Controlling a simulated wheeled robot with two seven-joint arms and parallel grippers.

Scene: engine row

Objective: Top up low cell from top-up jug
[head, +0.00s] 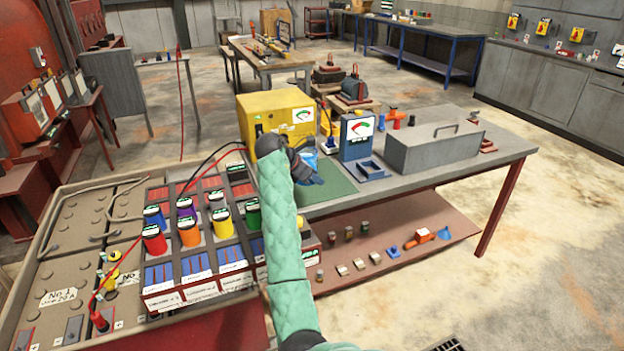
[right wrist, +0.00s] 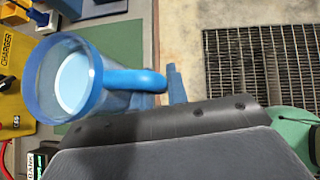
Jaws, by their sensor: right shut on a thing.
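The top-up jug (right wrist: 75,80) is clear with a blue rim and handle and has pale blue liquid inside. My right gripper (right wrist: 172,84) is shut on its handle. In the head view the jug (head: 309,160) shows partly behind my right gripper (head: 302,168), over the green mat (head: 335,186); I cannot tell if it touches the mat. The battery bank (head: 196,258) stands at the left, with several cells capped in red (head: 153,240), orange (head: 189,233), purple (head: 186,208) and other colours. Which cell is low cannot be told. My right forearm hides part of the bank.
A yellow charger (head: 262,112) stands behind the jug. A blue meter (head: 357,138) and a grey toolbox (head: 436,146) are to its right on the bench. Red and black cables run from the charger to the bank. Small parts lie on the lower shelf (head: 440,222).

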